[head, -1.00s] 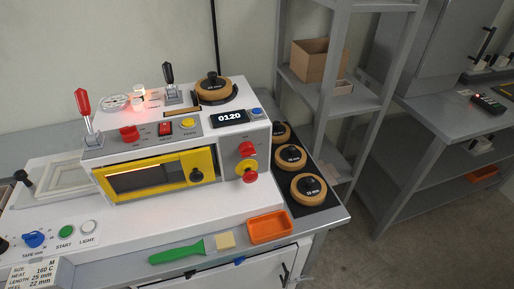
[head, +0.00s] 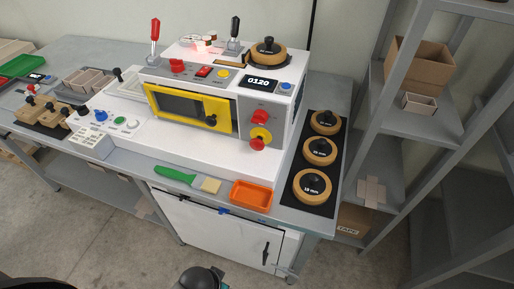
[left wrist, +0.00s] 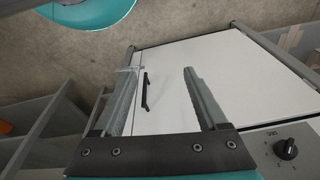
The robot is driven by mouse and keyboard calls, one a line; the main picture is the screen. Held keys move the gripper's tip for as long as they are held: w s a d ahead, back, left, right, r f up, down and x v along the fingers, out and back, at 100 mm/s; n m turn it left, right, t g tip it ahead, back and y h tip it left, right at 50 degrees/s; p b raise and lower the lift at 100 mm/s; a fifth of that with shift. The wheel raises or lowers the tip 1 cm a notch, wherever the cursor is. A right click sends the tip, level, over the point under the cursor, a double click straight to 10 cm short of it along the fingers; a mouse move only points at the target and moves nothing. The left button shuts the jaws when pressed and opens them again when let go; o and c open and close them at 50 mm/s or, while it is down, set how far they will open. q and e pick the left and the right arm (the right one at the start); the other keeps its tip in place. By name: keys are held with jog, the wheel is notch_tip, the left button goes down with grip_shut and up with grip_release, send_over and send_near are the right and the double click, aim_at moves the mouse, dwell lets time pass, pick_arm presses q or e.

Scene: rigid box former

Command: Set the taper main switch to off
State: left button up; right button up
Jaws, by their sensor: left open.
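The white machine (head: 190,128) with a yellow-framed window stands on the bench in the head view. Its right front carries a red knob (head: 260,117) and, below it, a red-and-yellow rotary switch (head: 261,135). A small red rocker (head: 204,72) sits on its upper panel. I cannot read which control is the taper main switch. In the left wrist view my left gripper (left wrist: 157,84) is open and empty, in front of a white cabinet door. A black rotary knob (left wrist: 286,149) on a grey plate is right of the fingers; its marking is unreadable. My right gripper is not in view.
The white cabinet door (head: 220,235) is below, with a black handle (left wrist: 145,90). Grey shelves (head: 405,110) stand right.

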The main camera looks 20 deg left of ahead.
aim_at(257, 122)
pick_arm(q)
jog(key=w+a+r+m+t, duration=0.1)
jog(key=w+r, duration=0.1)
jog(key=r, duration=0.6)
jog(key=w+a+r, duration=0.1)
jog(key=w+r, duration=0.1)
jog(key=r, duration=0.6)
jog(key=w+a+r+m+t+y, duration=0.3)
jog(key=w+r+m+t, duration=0.2)
jog(key=r+m, duration=0.15)
jog(key=w+a+r+m+t+y, duration=0.35)
jog(key=w+r+m, duration=0.2)
jog(key=m, duration=0.25)
jog(key=w+d+r+m+t+h, duration=0.3)
jog(key=d+m+t+h, duration=0.5)
jog(key=m, duration=1.1)
jog(key=shift+g+y, duration=0.55)
jog(key=shift+g, duration=0.4)
jog(key=w, duration=0.4)
jog(key=w+d+p, duration=0.1)
jog(key=w, duration=0.4)
jog(key=w+r, duration=0.1)
jog(key=w, duration=0.3)
jog(key=shift+w+d+p, duration=0.3)
jog(key=shift+w+d, duration=0.05)
jog(key=shift+d, duration=0.05)
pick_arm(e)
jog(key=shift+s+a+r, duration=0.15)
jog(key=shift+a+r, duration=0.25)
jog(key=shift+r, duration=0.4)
